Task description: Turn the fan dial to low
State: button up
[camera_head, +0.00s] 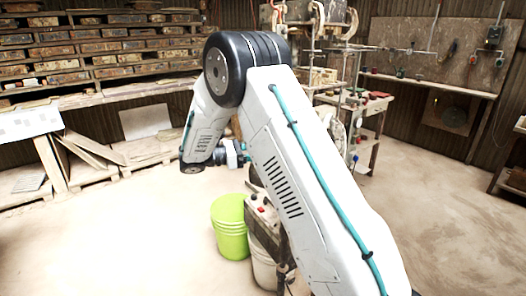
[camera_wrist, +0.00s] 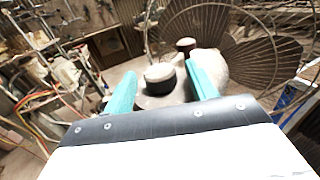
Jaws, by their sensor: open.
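In the wrist view, the teal fingers of my gripper (camera_wrist: 160,70) are spread apart. A round dial-like knob (camera_wrist: 160,78), dark on its side with a pale top, shows between them. I cannot tell whether the fingers touch it. A second, smaller dark knob with a pale top (camera_wrist: 186,44) stands behind it. The wire cage of a fan (camera_wrist: 205,22) spreads behind, at the top and right. No setting marks can be read. In the head view my arm hides the fingers and the dial.
In the head view a lime green bucket (camera_head: 229,228) stands on the floor beside a box with a red button (camera_head: 262,209). Pallet shelves (camera_head: 95,45) line the left wall. A workbench (camera_head: 430,85) stands at the right. The floor at the front is clear.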

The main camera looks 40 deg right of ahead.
jog(key=v, duration=0.6)
dwell(0.3)
jog(key=s+a+r+m+t+y, duration=0.1)
jog(key=s+r+m+y, duration=0.35)
jog(key=s, duration=0.55)
jog(key=s+a+r+m+t+y, duration=0.1)
jog(key=s+r+m+y, duration=0.3)
jog(key=s, duration=0.7)
jog(key=s+a+f+m+t+y, duration=0.1)
jog(key=s+a+y, duration=0.3)
jog(key=s, duration=0.4)
jog(key=s+a+f+m+t+y, duration=0.1)
jog(key=s+a+m+t+y, duration=0.3)
jog(key=s, duration=0.4)
jog(key=shift+s+a+t, duration=0.3)
jog(key=shift+s+a, duration=0.1)
jog(key=shift+a, duration=0.4)
